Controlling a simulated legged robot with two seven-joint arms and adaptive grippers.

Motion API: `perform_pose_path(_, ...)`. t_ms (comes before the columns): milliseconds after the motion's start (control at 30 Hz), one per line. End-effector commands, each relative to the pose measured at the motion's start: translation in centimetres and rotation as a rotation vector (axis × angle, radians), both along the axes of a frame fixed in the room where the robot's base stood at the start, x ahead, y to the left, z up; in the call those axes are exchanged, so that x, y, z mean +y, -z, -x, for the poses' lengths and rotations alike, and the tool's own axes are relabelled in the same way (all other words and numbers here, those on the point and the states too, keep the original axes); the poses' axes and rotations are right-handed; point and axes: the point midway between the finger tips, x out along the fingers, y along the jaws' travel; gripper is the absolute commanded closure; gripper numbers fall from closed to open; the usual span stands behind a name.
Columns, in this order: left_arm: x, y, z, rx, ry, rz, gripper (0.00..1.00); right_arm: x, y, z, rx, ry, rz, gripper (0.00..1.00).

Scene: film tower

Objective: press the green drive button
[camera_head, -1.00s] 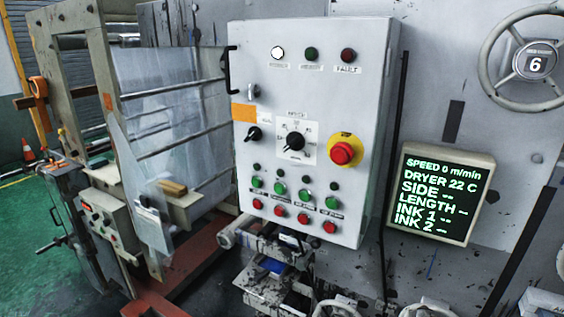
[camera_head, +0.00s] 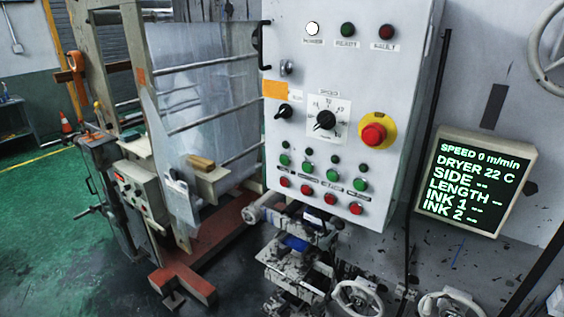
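The control box (camera_head: 345,70) is a light grey cabinet in the middle of the head view. It carries a row of green buttons (camera_head: 306,168) above a row of red buttons (camera_head: 306,189). Small labels lie between the rows, but they are too small to read, so I cannot tell which green button is the drive one. A white lamp (camera_head: 312,28) is lit at the top; the lamps beside it look dark. A black dial (camera_head: 326,120) and a red emergency knob on yellow (camera_head: 374,134) sit above the buttons. Neither gripper is in view.
A screen (camera_head: 476,183) at right reads speed 0 m/min and dryer 22 C. A framed film rack (camera_head: 205,85) stands left of the box. Handwheels (camera_head: 358,299) and a red floor beam (camera_head: 225,228) are below. Green floor (camera_head: 45,220) lies open at left.

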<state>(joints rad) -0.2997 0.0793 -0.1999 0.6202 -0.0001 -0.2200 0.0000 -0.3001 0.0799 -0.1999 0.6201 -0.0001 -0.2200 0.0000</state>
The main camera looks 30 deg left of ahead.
Motion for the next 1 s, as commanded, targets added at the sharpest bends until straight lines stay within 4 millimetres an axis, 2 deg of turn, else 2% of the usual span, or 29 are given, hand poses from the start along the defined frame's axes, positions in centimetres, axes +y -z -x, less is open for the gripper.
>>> perform_pose_path(33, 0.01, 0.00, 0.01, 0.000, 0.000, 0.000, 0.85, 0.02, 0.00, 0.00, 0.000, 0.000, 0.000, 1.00)
perform_pose_path(100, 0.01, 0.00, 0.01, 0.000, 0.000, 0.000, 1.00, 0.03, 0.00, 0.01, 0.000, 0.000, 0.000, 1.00)
perform_pose_path(1000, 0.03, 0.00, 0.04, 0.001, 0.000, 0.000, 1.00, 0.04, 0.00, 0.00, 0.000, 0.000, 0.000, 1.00)
